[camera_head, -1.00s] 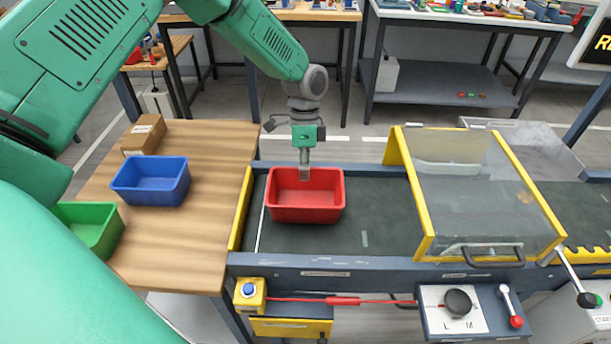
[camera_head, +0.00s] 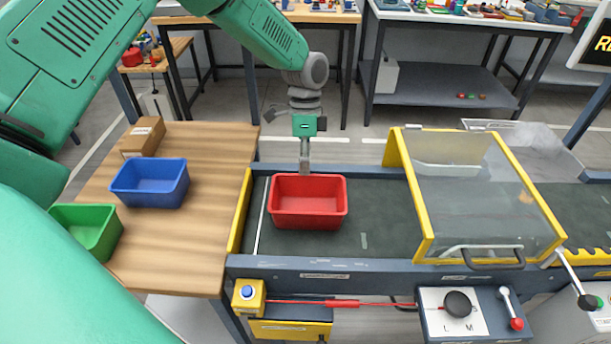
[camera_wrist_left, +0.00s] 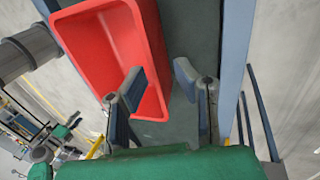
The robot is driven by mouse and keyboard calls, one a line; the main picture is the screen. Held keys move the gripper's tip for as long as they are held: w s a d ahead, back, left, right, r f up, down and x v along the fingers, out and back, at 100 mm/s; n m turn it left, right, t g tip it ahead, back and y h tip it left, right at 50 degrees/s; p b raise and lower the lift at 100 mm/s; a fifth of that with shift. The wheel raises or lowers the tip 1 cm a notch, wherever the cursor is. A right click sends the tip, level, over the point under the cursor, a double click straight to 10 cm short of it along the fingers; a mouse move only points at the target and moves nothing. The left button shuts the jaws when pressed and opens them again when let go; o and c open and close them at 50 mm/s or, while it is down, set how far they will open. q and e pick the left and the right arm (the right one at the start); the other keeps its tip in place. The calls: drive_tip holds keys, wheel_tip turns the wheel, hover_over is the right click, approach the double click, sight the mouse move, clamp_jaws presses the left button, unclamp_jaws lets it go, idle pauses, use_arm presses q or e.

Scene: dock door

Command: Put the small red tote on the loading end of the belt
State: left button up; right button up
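The small red tote (camera_head: 309,215) sits upright on the dark belt (camera_head: 375,205), near its left end beside the yellow end rail. It looks empty. My left gripper (camera_head: 305,168) points down at the tote's far side, its tips at or just behind the far rim. In the left wrist view the two fingers of the left gripper (camera_wrist_left: 159,82) are spread with a gap between them. One finger overlaps the red tote (camera_wrist_left: 105,45) in that picture, and the other is over the belt's side. I cannot tell whether a finger touches the rim. My right gripper is not in view.
A wooden table (camera_head: 215,155) on the left holds a blue tote (camera_head: 150,184), a green tote (camera_head: 88,230) and a cardboard box (camera_head: 143,136). A clear yellow-framed guard (camera_head: 480,190) covers the belt to the right. A control panel (camera_head: 465,312) is at the front. Belt between tote and guard is clear.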

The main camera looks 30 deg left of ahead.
use_arm(q)
drive_tip(key=v, duration=0.8)
drive_tip(key=shift+d, duration=0.2)
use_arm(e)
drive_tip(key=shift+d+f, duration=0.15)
use_arm(q)
drive_tip(key=shift+a+r, duration=0.1)
drive_tip(key=shift+r, duration=0.1)
